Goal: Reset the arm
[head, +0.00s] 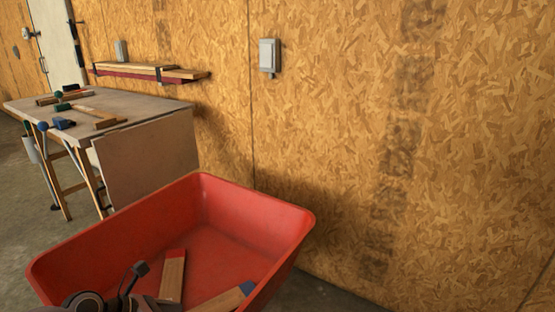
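Part of my own arm with dark gripper parts (126,289) shows at the bottom left of the head view, over the near side of a red tub (210,236). It looks like my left gripper, but most of it is cut off by the lower edge, and I cannot tell whether it is open or shut. My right arm and gripper are not in view. Inside the tub lie a wooden piece with a red end (172,275) and a wooden piece with a blue end (232,298), both partly hidden or cut off.
A workbench (150,150) with several tools and wood pieces stands at the left. A wall shelf (150,71) holding boards is above it. A grey box (269,56) is fixed to the chipboard wall (430,150), which closes off the back and right close behind the tub.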

